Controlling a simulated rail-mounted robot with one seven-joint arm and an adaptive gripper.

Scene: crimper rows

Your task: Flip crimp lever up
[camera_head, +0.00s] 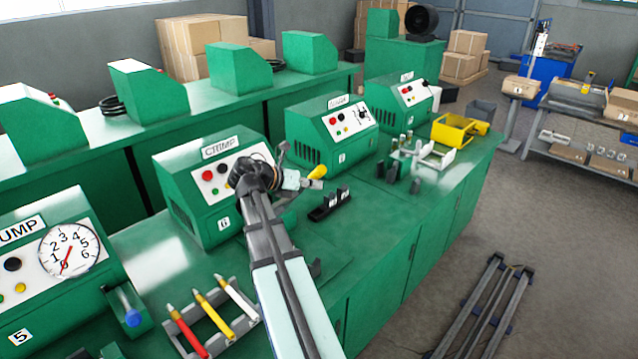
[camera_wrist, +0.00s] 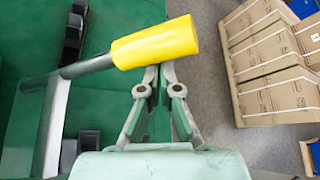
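The crimp machine (camera_head: 200,200) is a green box with a CRIMP sign and number 6 on the workbench. Its lever has a yellow grip (camera_head: 317,172); in the wrist view this grip (camera_wrist: 155,43) crosses above the fingertips, with a dark rod (camera_wrist: 88,66) running left. My gripper (camera_head: 299,181) is in front of the machine, at the lever. In the wrist view its fingers (camera_wrist: 159,74) converge, tips nearly together, just at the grip's lower edge. The grip partly hides the tips; I cannot tell whether they touch it. The grip is not between the fingers.
A dark block holder (camera_head: 330,205) stands right of the lever. A rack of coloured tools (camera_head: 212,318) lies at the front. A neighbouring green machine (camera_head: 335,130) stands farther along the bench. Cartons (camera_wrist: 270,60) and floor show at the wrist view's right.

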